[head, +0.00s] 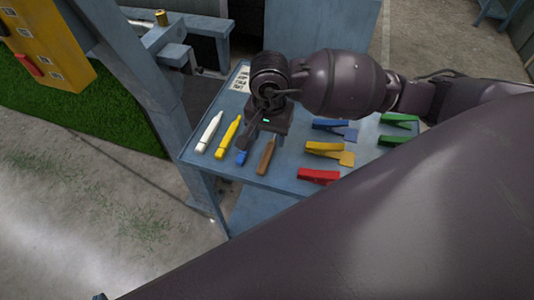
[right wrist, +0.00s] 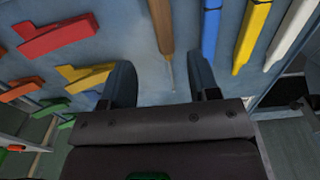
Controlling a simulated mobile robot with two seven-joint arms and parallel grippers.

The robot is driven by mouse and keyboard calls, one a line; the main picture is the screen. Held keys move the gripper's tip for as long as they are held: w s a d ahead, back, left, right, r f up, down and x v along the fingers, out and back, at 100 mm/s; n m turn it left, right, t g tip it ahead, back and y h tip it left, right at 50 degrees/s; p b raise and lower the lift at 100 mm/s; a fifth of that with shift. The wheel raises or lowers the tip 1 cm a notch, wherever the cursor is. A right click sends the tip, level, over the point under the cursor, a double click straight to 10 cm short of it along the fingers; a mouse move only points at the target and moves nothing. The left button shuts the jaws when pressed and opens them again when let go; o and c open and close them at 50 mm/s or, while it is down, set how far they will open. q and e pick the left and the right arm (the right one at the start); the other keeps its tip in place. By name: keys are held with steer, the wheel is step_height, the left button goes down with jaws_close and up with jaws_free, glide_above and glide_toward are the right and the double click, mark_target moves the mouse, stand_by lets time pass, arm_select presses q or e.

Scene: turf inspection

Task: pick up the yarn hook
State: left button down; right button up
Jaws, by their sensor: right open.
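The yarn hook (head: 265,157) appears to be the tool with the brown handle, lying on the blue table. In the right wrist view its brown handle (right wrist: 162,25) enters from the top and a thin shaft runs down from it. My right gripper (head: 252,135) is above the table near it, open and empty. In the right wrist view the two fingers of my gripper (right wrist: 162,80) stand apart, with the thin shaft between them in the picture; contact cannot be seen. The hook's tip is too small to make out. My left gripper is not in view.
Beside the hook lie blue (right wrist: 210,32), yellow (head: 228,138) and white (head: 209,132) tools. Red (head: 318,176), yellow (head: 325,148), blue (head: 336,128) and green clips lie to the right on the blue table (head: 285,180). A printed card (head: 241,80) lies at the back.

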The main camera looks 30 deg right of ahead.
mark_target(266, 155)
steer(key=shift+f, duration=0.9)
steer(key=f, duration=0.4)
steer(key=shift+a+f+p, duration=0.1)
steer(key=shift+a+p, duration=0.25)
steer(key=shift+a, duration=0.05)
steer(key=shift+f, duration=0.65)
jaws_close()
steer(key=shift+r, duration=0.15)
